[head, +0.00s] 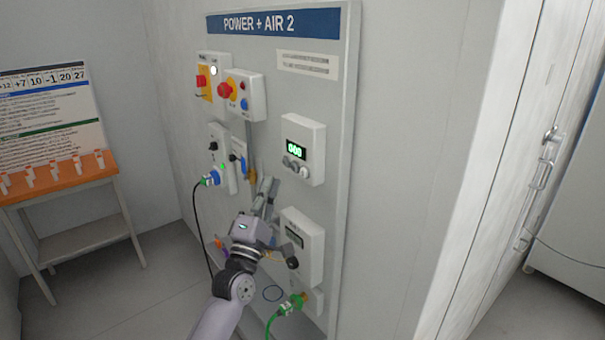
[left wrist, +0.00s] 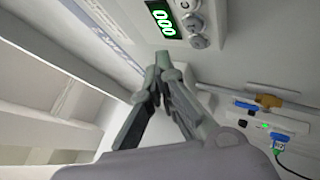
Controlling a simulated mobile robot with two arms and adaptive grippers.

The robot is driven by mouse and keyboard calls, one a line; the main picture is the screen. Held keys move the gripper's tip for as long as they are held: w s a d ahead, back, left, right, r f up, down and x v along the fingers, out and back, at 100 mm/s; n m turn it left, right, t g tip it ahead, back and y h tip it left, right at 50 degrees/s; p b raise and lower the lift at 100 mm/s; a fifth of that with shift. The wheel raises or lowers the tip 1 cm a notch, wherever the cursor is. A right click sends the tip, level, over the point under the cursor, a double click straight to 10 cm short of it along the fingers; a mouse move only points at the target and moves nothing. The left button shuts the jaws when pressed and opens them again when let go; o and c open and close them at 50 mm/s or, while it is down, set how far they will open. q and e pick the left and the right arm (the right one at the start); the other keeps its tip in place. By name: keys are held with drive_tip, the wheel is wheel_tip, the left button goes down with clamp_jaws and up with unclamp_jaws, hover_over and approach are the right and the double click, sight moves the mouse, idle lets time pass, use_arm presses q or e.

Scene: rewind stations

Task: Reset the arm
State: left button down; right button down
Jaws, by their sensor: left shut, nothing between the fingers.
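The panel headed "POWER + AIR 2" (head: 345,60) stands upright in the middle of the head view. My left gripper (head: 267,187) is raised in front of it, below the display box (head: 317,135), whose green digits read 000. The gripper's fingers are closed together and empty; they also show in the left wrist view (left wrist: 163,65), pointing toward the display box (left wrist: 205,12) there. Whether the fingertips touch the panel I cannot tell. My left arm covers part of the lower panel. My right gripper does not show.
Switch boxes with a red knob (head: 225,90) sit upper left on the panel. A blue plug (head: 212,178) with a black cable and a green plug (head: 291,304) with a green hose hang lower. An orange-topped table (head: 60,180) stands left. A door handle (head: 549,140) is at right.

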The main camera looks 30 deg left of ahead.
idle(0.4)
